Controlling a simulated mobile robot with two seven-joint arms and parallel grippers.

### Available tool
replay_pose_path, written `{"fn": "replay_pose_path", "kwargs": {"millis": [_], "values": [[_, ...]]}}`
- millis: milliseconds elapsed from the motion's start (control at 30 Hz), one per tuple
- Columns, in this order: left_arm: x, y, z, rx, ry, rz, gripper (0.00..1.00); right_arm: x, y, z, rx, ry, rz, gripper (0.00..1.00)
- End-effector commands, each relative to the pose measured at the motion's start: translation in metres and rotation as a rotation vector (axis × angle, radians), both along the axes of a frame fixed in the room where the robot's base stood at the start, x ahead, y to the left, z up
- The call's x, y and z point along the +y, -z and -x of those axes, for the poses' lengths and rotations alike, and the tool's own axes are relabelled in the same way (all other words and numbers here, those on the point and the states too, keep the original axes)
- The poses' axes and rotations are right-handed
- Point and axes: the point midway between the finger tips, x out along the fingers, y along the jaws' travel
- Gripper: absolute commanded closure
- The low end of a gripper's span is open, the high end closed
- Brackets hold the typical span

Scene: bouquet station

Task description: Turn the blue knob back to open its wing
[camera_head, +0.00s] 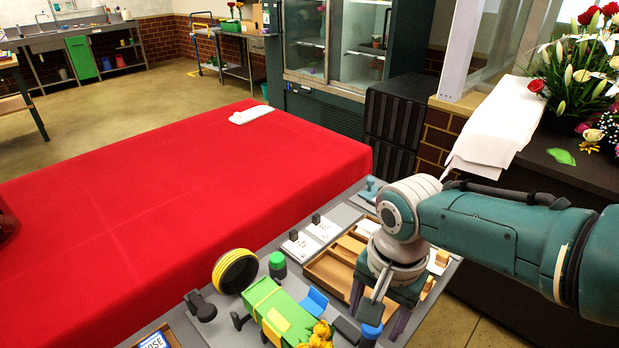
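A blue-topped part that looks like the blue knob (371,331) is at the bottom of the head view, just under my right gripper (379,306). The gripper points down over the bench with its wrist above. Its fingers partly hide the knob, and I cannot tell whether they touch or grip it. A tilted blue plate (315,302), possibly the wing, stands beside a green block (275,308) with yellow flaps. A green-capped knob (277,263) stands behind the block. My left gripper is not in view.
A yellow-and-black ring (235,271) stands left of the green block. A brown wooden tray (331,272) lies behind my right gripper, with white cards (301,244) near it. The red-covered table (170,190) is mostly clear. Flowers (574,75) stand at the right.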

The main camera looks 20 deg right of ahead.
Motion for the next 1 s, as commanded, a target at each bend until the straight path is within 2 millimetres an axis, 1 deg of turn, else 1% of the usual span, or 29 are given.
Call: {"fn": "replay_pose_path", "kwargs": {"millis": [33,133,300,400,567,1000], "values": [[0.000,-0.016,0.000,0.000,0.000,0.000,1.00,0.000,-0.018,0.000,-0.002,0.000,0.000,0.31],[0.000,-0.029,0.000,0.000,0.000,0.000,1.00,-0.001,-0.040,0.001,-0.002,0.000,0.000,0.31],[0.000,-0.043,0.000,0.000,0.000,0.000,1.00,-0.002,-0.068,0.002,-0.003,0.001,0.001,0.31],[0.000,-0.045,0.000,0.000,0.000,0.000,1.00,-0.002,-0.078,0.002,-0.002,0.001,0.001,0.31],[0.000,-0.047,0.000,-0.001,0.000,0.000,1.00,-0.003,-0.084,0.003,0.000,0.001,0.001,0.31],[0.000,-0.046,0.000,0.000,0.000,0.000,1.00,-0.002,-0.083,0.003,-0.001,-0.002,0.001,0.31]]}}
